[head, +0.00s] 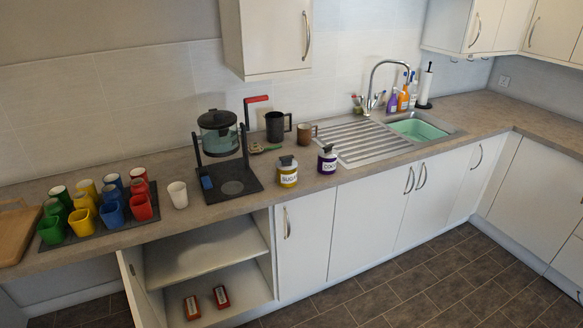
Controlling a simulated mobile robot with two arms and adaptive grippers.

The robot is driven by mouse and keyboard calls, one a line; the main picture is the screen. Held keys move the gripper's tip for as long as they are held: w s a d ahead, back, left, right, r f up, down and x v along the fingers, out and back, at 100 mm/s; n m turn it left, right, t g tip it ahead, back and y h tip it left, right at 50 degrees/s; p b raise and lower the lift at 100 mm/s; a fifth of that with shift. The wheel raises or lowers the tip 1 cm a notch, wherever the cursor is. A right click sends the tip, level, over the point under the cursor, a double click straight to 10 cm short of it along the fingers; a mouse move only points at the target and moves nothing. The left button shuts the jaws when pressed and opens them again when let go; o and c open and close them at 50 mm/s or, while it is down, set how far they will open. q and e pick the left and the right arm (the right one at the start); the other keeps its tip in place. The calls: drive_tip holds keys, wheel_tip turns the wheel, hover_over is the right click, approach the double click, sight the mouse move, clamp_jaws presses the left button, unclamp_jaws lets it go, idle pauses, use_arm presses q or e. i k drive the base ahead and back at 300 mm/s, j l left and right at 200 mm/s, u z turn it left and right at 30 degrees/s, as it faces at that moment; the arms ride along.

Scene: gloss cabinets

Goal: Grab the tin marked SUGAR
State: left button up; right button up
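The tin marked SUGAR (288,173) is yellow with a white label and a dark lid. It stands upright near the front edge of the counter in the head view. A purple tin (327,160) of the same shape, with a label that seems to read COCOA, stands just to its right. Neither of my grippers shows in this view.
A dark stand with a glass vessel (219,134) is left of the sugar tin. Mugs (276,127) stand behind, and a drainer (362,144) is to the right. Colored cups on a dark tray (100,229) are at left. A lower cabinet door (139,287) hangs open.

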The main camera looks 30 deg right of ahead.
sight(285, 179)
drive_tip(key=i+l, duration=0.2)
drive_tip(key=l, duration=0.15)
drive_tip(key=i+l+u, duration=0.15)
drive_tip(key=l, duration=0.2)
drive_tip(key=i+l, duration=0.2)
drive_tip(key=l, duration=0.15)
drive_tip(key=i+l+u, duration=0.2)
drive_tip(key=i, duration=0.25)
